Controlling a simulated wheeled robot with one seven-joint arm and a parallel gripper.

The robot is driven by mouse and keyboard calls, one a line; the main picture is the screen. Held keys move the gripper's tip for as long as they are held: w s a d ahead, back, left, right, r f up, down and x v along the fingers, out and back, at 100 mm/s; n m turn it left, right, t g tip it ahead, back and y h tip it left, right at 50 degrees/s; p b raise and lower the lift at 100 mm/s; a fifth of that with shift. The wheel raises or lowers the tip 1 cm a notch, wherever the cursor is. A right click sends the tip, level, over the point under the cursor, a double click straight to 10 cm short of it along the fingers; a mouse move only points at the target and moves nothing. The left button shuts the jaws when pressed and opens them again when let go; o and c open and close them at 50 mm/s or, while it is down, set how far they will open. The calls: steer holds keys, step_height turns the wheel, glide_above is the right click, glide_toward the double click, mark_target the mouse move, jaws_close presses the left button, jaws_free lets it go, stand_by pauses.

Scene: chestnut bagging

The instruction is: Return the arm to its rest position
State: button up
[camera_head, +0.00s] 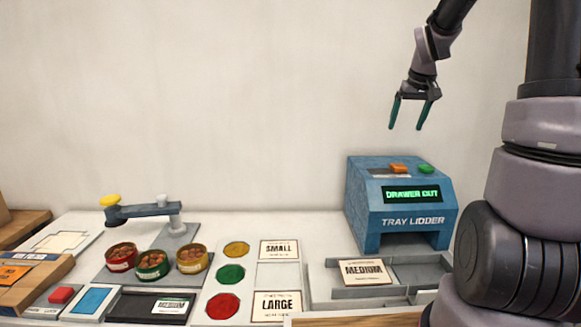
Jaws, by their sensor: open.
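My gripper (408,113) hangs in the air at the upper right, above the blue tray lidder (400,200). Its two green fingers point down, apart, with nothing between them. My arm comes in from the top right, and its larger links fill the right edge. The gripper touches nothing. The lidder's display reads "DRAWER OUT", and its drawer (420,273) is out in front, with a "MEDIUM" card (369,271) in its left part.
Red, green and yellow tins (152,264) of chestnuts stand at the left below a small arm-like fixture (145,212). "SMALL" (279,250) and "LARGE" (277,305) cards lie beside coloured discs (231,273). Cardboard boxes (30,280) sit far left. The air left of my gripper is clear.

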steer(key=s+a+r+m, duration=0.1)
steer(key=s+a+r, duration=0.1)
steer(key=s, duration=0.6)
steer(key=s+a+r+m+t+y, duration=0.1)
steer(key=s+a+r, duration=0.1)
steer(key=s+a, duration=0.3)
steer(key=s+a+r+m+t+y, duration=0.1)
steer(key=s+a+r, duration=0.2)
steer(key=s, duration=1)
steer(key=shift+s+a, duration=0.15)
steer(key=shift+a, duration=0.5)
stand_by(0.8)
